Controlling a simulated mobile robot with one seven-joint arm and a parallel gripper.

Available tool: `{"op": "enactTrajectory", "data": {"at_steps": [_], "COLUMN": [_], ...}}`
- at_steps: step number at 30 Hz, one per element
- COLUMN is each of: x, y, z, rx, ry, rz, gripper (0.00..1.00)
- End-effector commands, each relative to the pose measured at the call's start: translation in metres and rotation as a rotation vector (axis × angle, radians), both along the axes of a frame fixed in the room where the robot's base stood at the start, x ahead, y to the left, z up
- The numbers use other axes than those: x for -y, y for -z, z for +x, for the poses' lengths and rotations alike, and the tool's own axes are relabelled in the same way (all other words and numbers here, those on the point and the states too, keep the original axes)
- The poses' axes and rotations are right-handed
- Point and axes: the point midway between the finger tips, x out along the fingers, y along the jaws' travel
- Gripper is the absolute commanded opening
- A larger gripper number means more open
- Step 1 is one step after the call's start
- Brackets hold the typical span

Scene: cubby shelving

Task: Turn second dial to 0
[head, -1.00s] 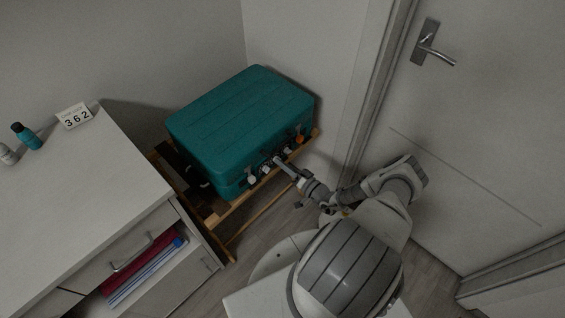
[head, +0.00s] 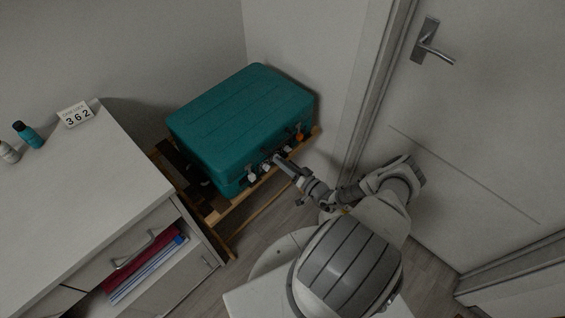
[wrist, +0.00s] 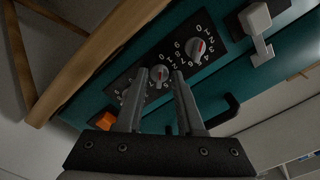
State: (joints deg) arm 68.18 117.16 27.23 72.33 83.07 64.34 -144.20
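The middle dial (wrist: 158,75) shows between my fingertips. More digits show left of my left finger, which hides part of the panel there; a third dial is not clear. My gripper (wrist: 159,72) is open, with a finger on either side of the middle dial. I cannot tell whether the fingers touch it. In the head view my gripper (head: 277,158) is at the case's front.
A latch (wrist: 258,25), an orange part (wrist: 104,120) and a dark carrying handle (wrist: 224,110) lie near the dials. The case rests on a wooden stand (head: 228,210). A door (head: 490,110) is at right.

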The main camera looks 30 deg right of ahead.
Motion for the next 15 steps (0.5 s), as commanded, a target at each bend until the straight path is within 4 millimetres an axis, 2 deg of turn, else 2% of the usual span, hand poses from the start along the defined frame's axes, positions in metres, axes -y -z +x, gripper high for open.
{"op": "enactTrajectory", "data": {"at_steps": [10,15], "x": [0.002,0.011], "y": [-0.001,-0.001], "z": [-0.003,-0.024], "rx": [0.0,0.0], "ry": [0.002,0.006], "rz": [0.001,0.001], "gripper": [0.39,0.39]}}
